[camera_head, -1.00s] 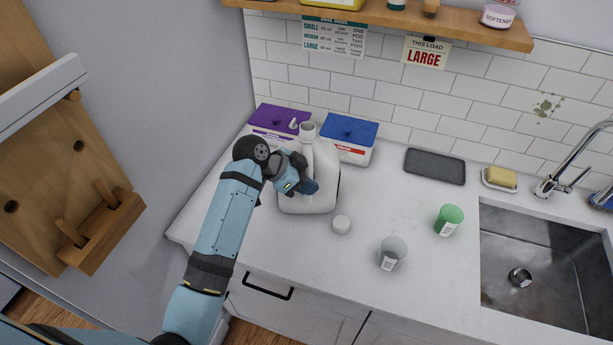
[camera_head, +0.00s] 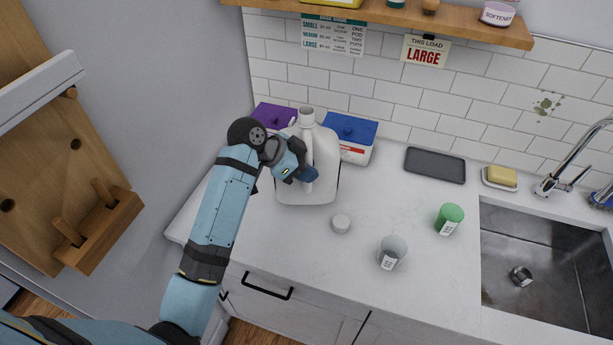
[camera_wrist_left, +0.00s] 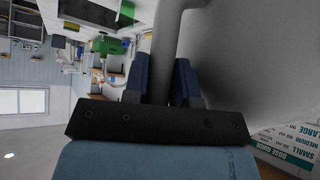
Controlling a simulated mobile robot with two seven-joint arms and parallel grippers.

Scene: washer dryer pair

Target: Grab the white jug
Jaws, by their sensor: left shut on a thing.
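The white jug (camera_head: 321,152) is upright with its neck uncapped, near the back left of the counter. In the head view it appears slightly raised, though I cannot tell exactly how far its base is off the counter. My left gripper (camera_head: 308,174) is shut on the jug's handle. In the left wrist view the two blue fingers (camera_wrist_left: 163,80) sit on either side of the handle (camera_wrist_left: 167,45), and the jug's body (camera_wrist_left: 235,60) fills the right side. My right gripper is not in view.
Behind the jug stand a purple-lidded box (camera_head: 274,117) and a blue-lidded box (camera_head: 349,135). A white cap (camera_head: 341,223), a clear cup (camera_head: 392,252) and a green cup (camera_head: 449,217) stand to the right. A dark tray (camera_head: 435,165), soap dish (camera_head: 499,178) and sink (camera_head: 540,260) lie farther right.

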